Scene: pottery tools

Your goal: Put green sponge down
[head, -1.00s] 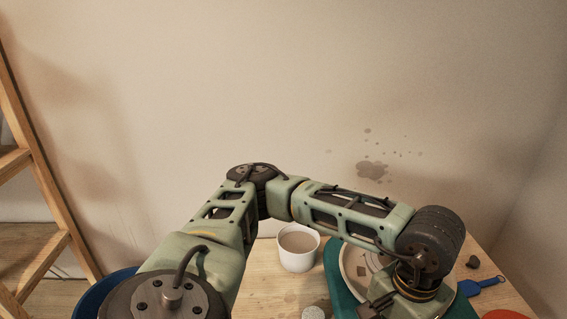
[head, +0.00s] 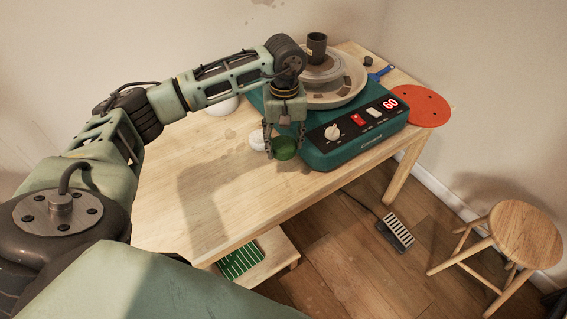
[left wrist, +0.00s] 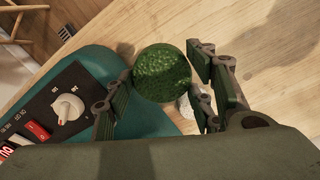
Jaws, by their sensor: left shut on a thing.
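The green sponge (head: 285,148) is round and dark green. My left gripper (head: 285,147) is shut on it, just left of the teal pottery wheel's front corner and over the wooden table (head: 190,205). In the left wrist view the sponge (left wrist: 162,73) sits between the fingers of the left gripper (left wrist: 160,85), with bare table beyond it. I cannot tell whether the sponge touches the table. My right gripper is not in view.
The teal pottery wheel (head: 350,150) stands right of the sponge, with a dark cup (head: 316,48) on it. A whitish round thing (head: 257,140) lies just left of the gripper. A red disc (head: 420,106) lies at the table's right end. The table's front left is clear.

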